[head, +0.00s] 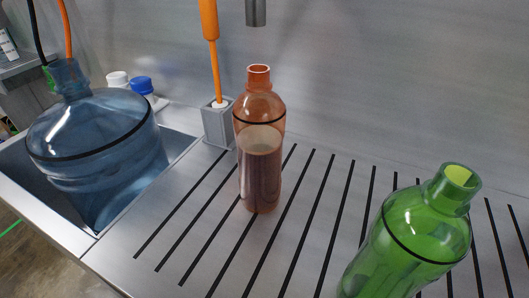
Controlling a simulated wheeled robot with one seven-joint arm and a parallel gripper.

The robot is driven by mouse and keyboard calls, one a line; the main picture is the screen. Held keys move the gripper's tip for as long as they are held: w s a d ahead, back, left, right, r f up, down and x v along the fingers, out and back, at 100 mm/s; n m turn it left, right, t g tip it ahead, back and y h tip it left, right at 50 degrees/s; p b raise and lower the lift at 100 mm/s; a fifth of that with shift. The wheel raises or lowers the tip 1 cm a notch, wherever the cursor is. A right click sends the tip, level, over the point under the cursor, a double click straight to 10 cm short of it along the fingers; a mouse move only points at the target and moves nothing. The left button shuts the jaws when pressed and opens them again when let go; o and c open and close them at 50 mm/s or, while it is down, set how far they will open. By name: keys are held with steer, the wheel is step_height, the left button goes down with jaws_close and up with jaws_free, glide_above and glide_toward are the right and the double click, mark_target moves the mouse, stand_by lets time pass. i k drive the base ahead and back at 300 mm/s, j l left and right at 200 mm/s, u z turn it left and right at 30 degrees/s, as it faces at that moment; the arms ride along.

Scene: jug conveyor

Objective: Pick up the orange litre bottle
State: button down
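The orange litre bottle (260,139) stands upright on the slotted metal drainboard, left of the middle of the head view. It is see-through, with an open neck, a dark ring around its shoulder and a darker brownish content in its lower part. Nothing covers it in this view. My gripper is not in view, so I cannot see where it is relative to the bottle.
A green bottle (415,229) stands at the lower right. A large blue jug (97,140) sits in the sink at left. A grey holder (218,124) with an orange-handled tool (211,30) is close behind the orange bottle. A metal spout (256,12) hangs above.

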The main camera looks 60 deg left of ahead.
mark_target(259, 114)
steer(key=u, duration=1.35)
